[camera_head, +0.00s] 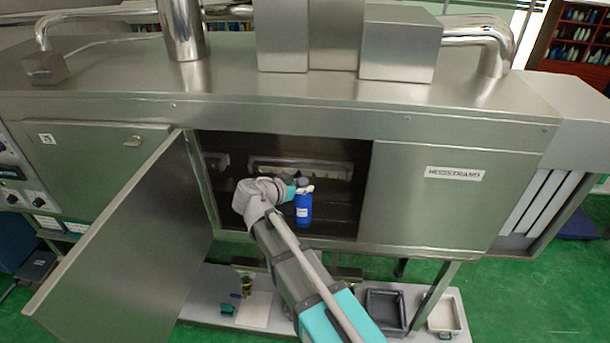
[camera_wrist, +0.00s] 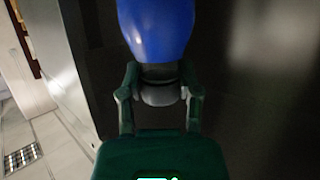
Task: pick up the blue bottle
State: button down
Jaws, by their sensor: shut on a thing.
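The blue bottle (camera_head: 303,205) has a white label and a pale top, and shows in the head view inside the open compartment of the steel machine. In the wrist view the blue bottle (camera_wrist: 158,28) fills the top middle, with its dark and grey neck between the fingers. My gripper (camera_wrist: 160,92) is shut on the bottle at this neck part. In the head view my gripper (camera_head: 300,188) is at the bottle's top, partly hidden by my wrist. I cannot tell whether the bottle touches the compartment floor.
The steel machine (camera_head: 460,210) surrounds the opening. Its door (camera_head: 125,250) stands swung open on the left. Inside, a metal bar (camera_head: 300,168) runs along the back. Below, a low shelf holds a dark grey tray (camera_head: 386,308) and a pale tray (camera_head: 443,318). Green floor lies around.

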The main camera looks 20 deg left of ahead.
jog(key=s, duration=0.1)
jog(key=s+r+p, duration=0.1)
jog(key=s, duration=0.1)
jog(key=s+r, duration=0.1)
jog(key=s, duration=0.1)
jog(key=shift+d+r+p, duration=0.1)
jog(key=shift+d+p, duration=0.2)
dwell(0.4)
jog(key=shift+f, duration=0.25)
